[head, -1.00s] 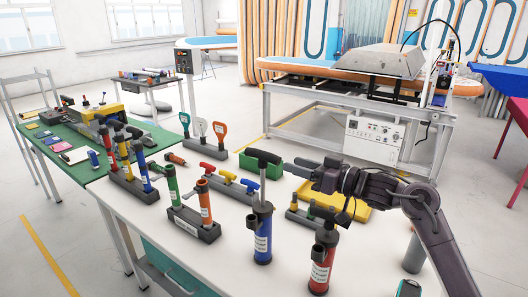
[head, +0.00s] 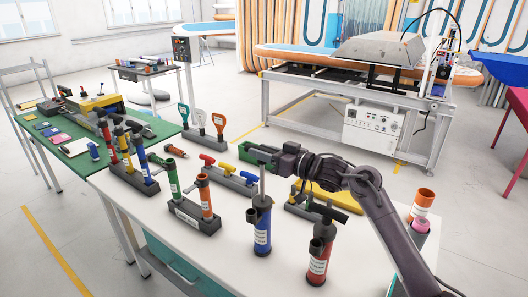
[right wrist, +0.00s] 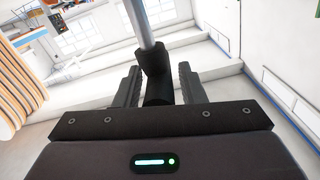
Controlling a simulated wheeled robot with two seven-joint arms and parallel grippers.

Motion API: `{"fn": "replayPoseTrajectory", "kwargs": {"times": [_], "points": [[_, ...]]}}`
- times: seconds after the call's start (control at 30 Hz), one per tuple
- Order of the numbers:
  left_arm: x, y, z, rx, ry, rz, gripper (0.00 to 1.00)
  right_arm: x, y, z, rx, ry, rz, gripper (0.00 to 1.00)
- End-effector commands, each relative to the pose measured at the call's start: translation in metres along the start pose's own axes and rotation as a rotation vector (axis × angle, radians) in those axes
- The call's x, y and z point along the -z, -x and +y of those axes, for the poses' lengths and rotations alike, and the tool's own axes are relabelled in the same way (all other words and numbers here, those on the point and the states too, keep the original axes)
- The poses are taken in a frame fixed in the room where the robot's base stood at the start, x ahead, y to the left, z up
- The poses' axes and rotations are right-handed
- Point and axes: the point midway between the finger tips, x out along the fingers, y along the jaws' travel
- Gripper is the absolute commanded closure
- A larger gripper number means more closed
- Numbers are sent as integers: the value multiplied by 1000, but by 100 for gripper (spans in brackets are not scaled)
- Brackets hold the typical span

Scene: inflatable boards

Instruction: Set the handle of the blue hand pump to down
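The blue hand pump (head: 262,230) stands upright on the white table, in the front middle of the head view. Its grey rod is drawn out upward, so the handle is up. My right gripper (head: 262,154) is at the top of that rod and hides most of the handle in the head view. In the right wrist view, the black handle (right wrist: 157,85) and its grey rod (right wrist: 139,22) show between the two fingers. Gaps show on both sides of the handle, so the gripper looks open around it. My left gripper is not in view.
A red pump (head: 320,255) stands close to the right of the blue one. Holders with green and orange pumps (head: 194,215) and several coloured handles (head: 228,177) are left and behind. An orange cup-like thing (head: 422,200) is at the right beside my arm.

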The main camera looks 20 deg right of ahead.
Motion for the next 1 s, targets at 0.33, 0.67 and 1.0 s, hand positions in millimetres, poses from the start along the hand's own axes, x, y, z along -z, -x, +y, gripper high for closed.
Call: {"fn": "replayPoseTrajectory", "kwargs": {"times": [0.33,0.67,1.0], "points": [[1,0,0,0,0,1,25,0,0,0,0,0,0,100],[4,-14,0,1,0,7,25,-29,0,6,-1,-3,-5,100],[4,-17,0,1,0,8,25,-38,0,7,0,-1,-2,100]]}}
